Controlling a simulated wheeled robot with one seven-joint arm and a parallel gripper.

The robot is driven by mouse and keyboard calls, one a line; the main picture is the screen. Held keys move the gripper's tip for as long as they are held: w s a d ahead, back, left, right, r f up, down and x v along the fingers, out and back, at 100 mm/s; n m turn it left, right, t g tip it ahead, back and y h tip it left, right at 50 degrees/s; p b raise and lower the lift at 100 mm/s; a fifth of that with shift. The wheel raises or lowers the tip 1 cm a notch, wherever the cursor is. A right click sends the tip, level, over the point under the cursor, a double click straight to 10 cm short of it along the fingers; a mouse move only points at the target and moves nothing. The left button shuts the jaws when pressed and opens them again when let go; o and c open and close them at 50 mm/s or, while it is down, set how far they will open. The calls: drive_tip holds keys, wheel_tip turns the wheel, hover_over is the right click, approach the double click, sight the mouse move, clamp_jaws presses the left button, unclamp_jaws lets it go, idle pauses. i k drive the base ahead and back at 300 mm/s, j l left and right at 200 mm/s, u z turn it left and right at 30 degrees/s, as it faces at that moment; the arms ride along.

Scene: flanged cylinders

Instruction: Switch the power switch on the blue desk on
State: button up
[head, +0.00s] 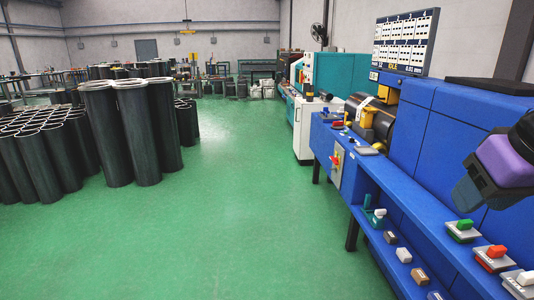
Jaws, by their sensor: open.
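The blue desk (415,205) runs along the right side, with a sloped front and a lower shelf. A grey plate with a red and yellow switch (335,160) is on the desk's far left end; its on or off position is too small to read. A green rocker switch (464,228), a red rocker switch (494,256) and a white rocker switch (525,280) sit on grey bases at the near right. I cannot tell which is the power switch. My gripper (468,197), dark with a purple body behind it, hangs above the desk, apart from the switches, and holds nothing visible.
Small blocks and a green holder (374,215) stand along the desk's shelf. A roller machine (372,118) and a display board (405,42) are at the desk's back. Tall dark cylinders (130,130) stand on the left. The green floor (230,220) between is clear.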

sight(335, 160)
drive_tip(key=i, duration=2.35)
drive_tip(key=i+j+z, duration=0.15)
drive_tip(key=i, duration=0.45)
drive_tip(key=i+j, duration=0.1)
drive_tip(key=i, duration=0.5)
drive_tip(key=i+j+z, duration=0.1)
drive_tip(key=i+z, duration=0.15)
drive_tip(key=i+j+z, duration=0.25)
drive_tip(key=i, duration=0.15)
drive_tip(key=l, duration=0.1)
